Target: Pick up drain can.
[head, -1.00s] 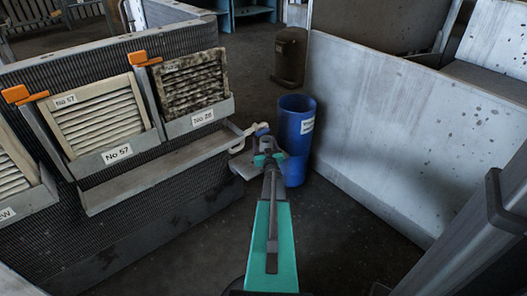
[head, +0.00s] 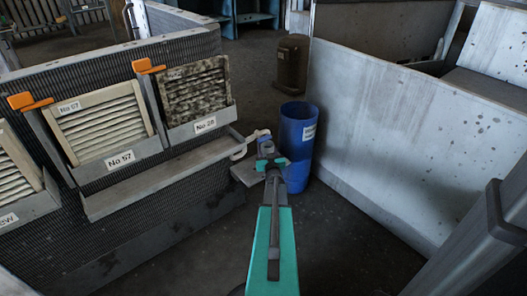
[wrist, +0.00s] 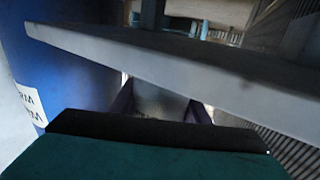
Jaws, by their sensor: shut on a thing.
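My gripper (head: 267,158) is at the far end of my teal arm, beside the grey plate and just left of the tall blue bin. In the wrist view, its two dark fingers (wrist: 160,108) are shut on a pale grey thing (wrist: 158,98), which appears to be the drain can. Only a small part of it shows between the fingers. In the head view, a small bluish shape (head: 265,144) shows just beyond the gripper. The gripper and arm hide much there, and I cannot tell whether the can touches its support.
A white pipe (head: 250,143) comes off the filter rack beside a grey plate (head: 245,172). The plate edge (wrist: 160,75) crosses the wrist view, close to the gripper. The blue bin (head: 299,135) stands right, before a pale panel (head: 400,140). Dark floor lies in front.

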